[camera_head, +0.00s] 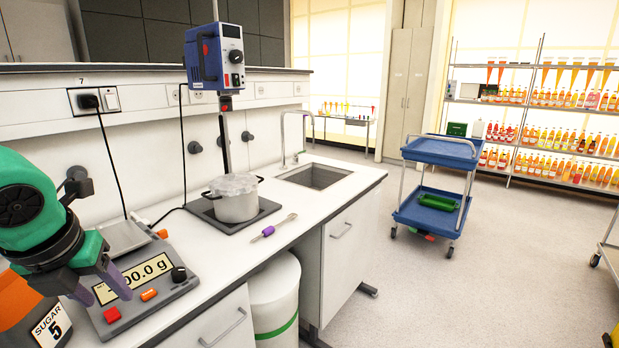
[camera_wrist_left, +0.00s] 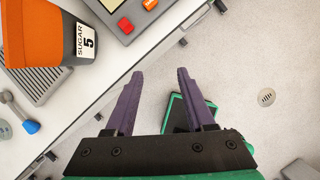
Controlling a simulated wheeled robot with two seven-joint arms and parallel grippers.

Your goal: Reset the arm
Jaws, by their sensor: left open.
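My left arm comes in from the left edge in the head view. My left gripper (camera_head: 103,289) is open, with its purple fingers in front of the scale (camera_head: 150,291) as seen there. In the left wrist view the two fingers (camera_wrist_left: 160,75) stand apart with nothing between them, over the floor just off the counter's front edge. The orange sugar container (camera_head: 28,312), labelled "SUGAR 5", is partly hidden behind my arm. It also shows in the left wrist view (camera_wrist_left: 35,38), left of the fingers and apart from them. My right gripper is not in view.
The white counter (camera_head: 305,203) holds a pot (camera_head: 236,205) on a hot plate below a blue stirrer (camera_head: 215,57), a purple-handled utensil (camera_head: 273,229) and a sink (camera_head: 315,176). A blue cart (camera_head: 430,216) and bottle shelves (camera_head: 545,104) stand farther right. Open floor lies between.

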